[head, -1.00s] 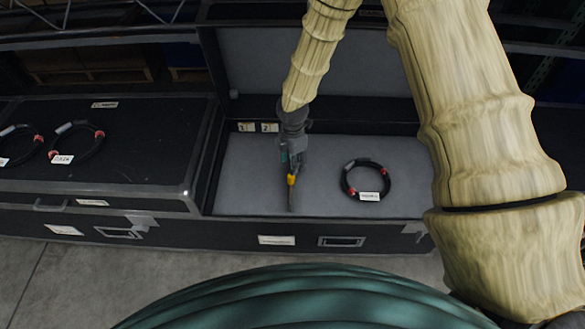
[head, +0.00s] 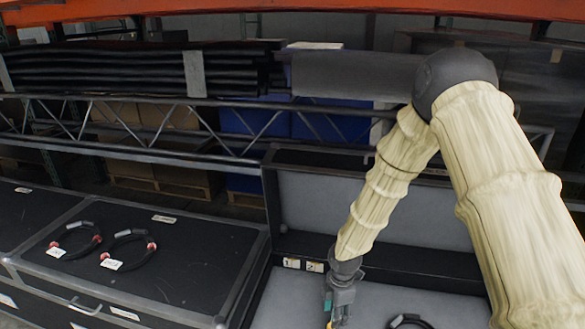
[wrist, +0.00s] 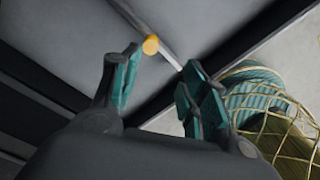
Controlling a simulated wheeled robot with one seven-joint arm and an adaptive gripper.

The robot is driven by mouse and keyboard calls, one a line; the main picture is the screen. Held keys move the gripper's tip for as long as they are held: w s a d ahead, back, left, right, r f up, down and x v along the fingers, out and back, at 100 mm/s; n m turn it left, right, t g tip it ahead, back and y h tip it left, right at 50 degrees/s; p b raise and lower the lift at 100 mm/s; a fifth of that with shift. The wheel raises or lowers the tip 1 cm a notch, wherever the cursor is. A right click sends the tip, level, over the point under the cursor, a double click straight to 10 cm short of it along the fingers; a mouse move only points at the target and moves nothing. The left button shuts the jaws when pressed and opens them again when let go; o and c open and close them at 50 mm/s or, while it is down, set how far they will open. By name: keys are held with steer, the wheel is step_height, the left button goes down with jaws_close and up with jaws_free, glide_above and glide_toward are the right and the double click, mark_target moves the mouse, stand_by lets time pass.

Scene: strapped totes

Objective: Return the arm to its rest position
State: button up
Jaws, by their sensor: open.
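My gripper (head: 337,312) hangs at the end of my cream-coloured arm, over the open grey-lined case (head: 290,300). The frame's bottom edge cuts off its lower part. In the wrist view its two teal-padded fingers (wrist: 160,72) stand apart with nothing between the pads. A small orange round piece (wrist: 150,45) shows close by the left fingertip; I cannot tell what it belongs to. A black cable coil (head: 408,321) lies in the case to the right of the gripper, mostly cut off.
A closed black case (head: 190,235) at left carries two cable coils (head: 75,240) (head: 128,250) with white tags. Two number labels (head: 303,265) sit on the case's inner back edge. Behind run a metal truss (head: 150,145), blue bins (head: 330,122) and an orange beam (head: 250,10).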

steer(key=s+f+m+y+p, duration=0.1)
steer(key=s+f+m+p, duration=0.35)
steer(key=s+m, duration=0.85)
steer(key=s+d+m+p, duration=0.2)
steer(key=s+d+m, duration=0.1)
steer(key=s, duration=0.8)
steer(key=s+d+m+h+p, duration=0.1)
steer(key=s+d+m, duration=0.3)
steer(key=s, duration=0.7)
steer(key=shift+s+r+m+p, duration=0.2)
steer(key=shift+r+m+p, duration=0.2)
steer(key=shift+r+m, duration=0.1)
